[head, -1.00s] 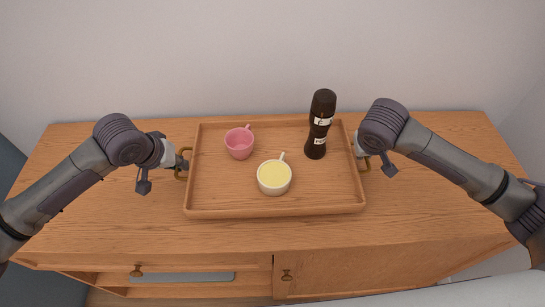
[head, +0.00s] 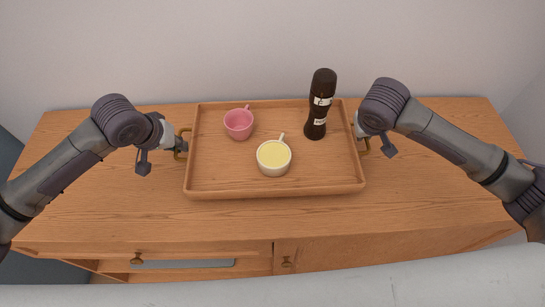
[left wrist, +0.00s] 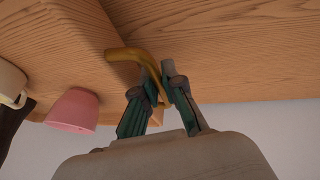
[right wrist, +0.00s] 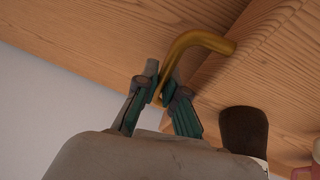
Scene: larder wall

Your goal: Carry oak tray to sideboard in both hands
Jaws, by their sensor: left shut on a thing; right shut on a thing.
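The oak tray (head: 275,193) is level over the sideboard top (head: 440,190); I cannot tell whether it touches it. My left gripper (head: 183,146) is shut on the left brass handle, which shows clearly in the left wrist view (left wrist: 125,54). My right gripper (head: 361,140) is shut on the right brass handle, seen in the right wrist view (right wrist: 200,38).
The sideboard top is bare to the left and right of the tray and in front of it. A pale wall (head: 200,50) stands close behind.

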